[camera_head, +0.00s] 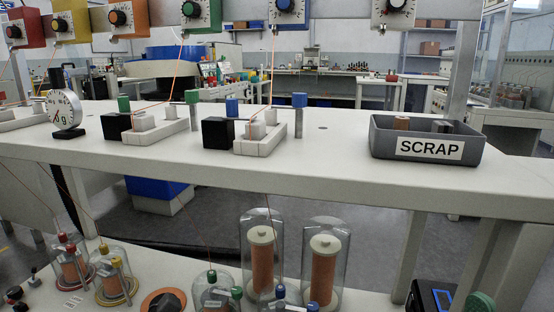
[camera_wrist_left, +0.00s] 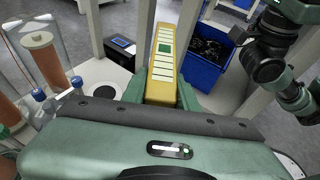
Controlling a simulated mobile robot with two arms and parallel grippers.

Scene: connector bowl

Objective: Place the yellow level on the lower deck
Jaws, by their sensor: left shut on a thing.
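The yellow level (camera_wrist_left: 163,62), a long yellow bar with a green square on top and pale marks, shows in the left wrist view. My left gripper (camera_wrist_left: 161,92) is shut on its near end, and the bar points away from the gripper. The lower deck (camera_head: 372,300) is the white surface along the bottom of the head view; its right end also shows in the left wrist view (camera_wrist_left: 98,72), left of the level. I cannot tell how high the level is above it. The level is not visible in the head view. My right gripper is not in view.
Glass-covered copper coils (camera_head: 324,262) and a black box with a blue display (camera_head: 432,295) stand on the lower deck. A blue bin (camera_wrist_left: 200,58) is right of the level. The upper deck (camera_head: 330,170) carries a grey SCRAP tray (camera_head: 384,153).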

